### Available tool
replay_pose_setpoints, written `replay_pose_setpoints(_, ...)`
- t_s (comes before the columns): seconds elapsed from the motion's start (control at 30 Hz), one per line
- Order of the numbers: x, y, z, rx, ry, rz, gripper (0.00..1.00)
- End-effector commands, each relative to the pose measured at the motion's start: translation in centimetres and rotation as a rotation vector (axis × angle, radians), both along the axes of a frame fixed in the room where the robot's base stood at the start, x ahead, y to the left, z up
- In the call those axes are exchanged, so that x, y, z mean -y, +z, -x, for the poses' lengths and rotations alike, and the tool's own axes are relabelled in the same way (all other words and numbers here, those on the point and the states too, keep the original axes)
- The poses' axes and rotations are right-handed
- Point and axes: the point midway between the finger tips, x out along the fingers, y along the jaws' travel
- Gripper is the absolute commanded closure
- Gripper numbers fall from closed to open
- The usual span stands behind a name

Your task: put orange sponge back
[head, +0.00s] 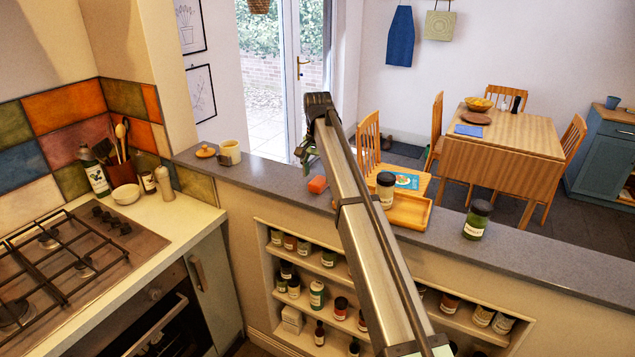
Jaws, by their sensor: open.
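My gripper (306,155) is at the far end of the arm, above and slightly left of the sponge in the picture. It looks apart from the sponge and empty. Its fingers are small and partly hidden, and I cannot tell its height over the ledge.
A wooden tray (409,212), a dark-lidded jar (385,188) and a green jar (477,220) stand right. Shelves of jars (317,294) are below. Bare ledge lies between mug and sponge.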

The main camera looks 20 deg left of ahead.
Motion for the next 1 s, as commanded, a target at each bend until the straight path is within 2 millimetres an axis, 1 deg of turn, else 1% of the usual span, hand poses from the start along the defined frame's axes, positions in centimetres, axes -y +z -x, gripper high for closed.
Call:
replay_pose_setpoints(0.2,-0.1,4.3,-0.2,0.002,0.000,-0.002,0.29)
replay_pose_setpoints(0.3,-0.1,6.0,-0.2,0.002,0.000,-0.002,0.29)
replay_pose_setpoints(0.5,-0.1,8.6,-0.1,0.001,0.000,-0.001,0.29)
replay_pose_setpoints(0.7,0.0,9.4,0.0,0.000,0.000,0.000,0.29)
replay_pose_setpoints(1.0,0.2,9.3,0.0,-0.002,0.000,-0.001,0.29)
